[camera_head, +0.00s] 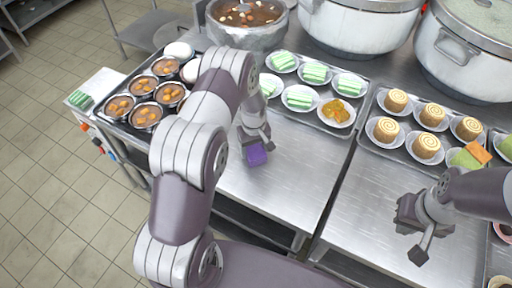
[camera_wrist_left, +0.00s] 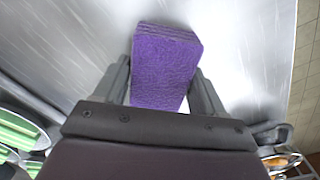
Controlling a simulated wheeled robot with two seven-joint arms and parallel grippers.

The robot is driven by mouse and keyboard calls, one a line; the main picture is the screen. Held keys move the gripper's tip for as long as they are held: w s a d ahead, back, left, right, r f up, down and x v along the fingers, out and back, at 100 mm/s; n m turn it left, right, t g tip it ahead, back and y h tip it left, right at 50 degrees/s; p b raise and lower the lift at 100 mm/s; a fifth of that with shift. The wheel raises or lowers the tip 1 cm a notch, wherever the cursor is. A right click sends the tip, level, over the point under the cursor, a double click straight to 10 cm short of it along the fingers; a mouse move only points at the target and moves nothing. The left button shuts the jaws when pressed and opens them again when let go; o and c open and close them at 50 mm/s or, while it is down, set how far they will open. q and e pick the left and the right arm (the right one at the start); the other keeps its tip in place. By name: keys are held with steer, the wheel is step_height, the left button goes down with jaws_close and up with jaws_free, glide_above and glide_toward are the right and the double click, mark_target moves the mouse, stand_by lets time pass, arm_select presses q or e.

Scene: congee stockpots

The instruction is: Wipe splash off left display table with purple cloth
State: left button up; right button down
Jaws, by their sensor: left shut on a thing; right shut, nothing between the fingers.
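The purple cloth (camera_head: 257,155) is a small folded block at the tip of my left gripper (camera_head: 256,143), over the front part of the left display table (camera_head: 280,185). In the left wrist view the cloth (camera_wrist_left: 164,65) sits between the two fingers of my left gripper (camera_wrist_left: 165,95), which are shut on it. I cannot tell whether the cloth touches the steel top. No splash shows clearly in either view; the arm and cloth hide part of the table. My right gripper (camera_head: 416,240) is shut and empty above the right table (camera_head: 365,215).
On the left table stand a tray of dark bowls (camera_head: 146,115) and a tray of plated green cakes (camera_head: 314,73). Large stockpots (camera_head: 360,25) line the back. The left table's front middle is bare.

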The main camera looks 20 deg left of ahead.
arm_select(q)
steer(key=shift+a+r, duration=0.15)
steer(key=shift+a, duration=0.2)
step_height(320, 180, up, 5)
steer(key=p, duration=0.3)
steer(key=shift+d, duration=0.1)
steer(key=shift+a+r+p, duration=0.2)
steer(key=shift+r+p, duration=0.75)
steer(key=shift+r, duration=0.35)
steer(key=shift+d+r, duration=0.15)
steer(key=shift+r, duration=0.05)
steer(key=shift+f, duration=0.1)
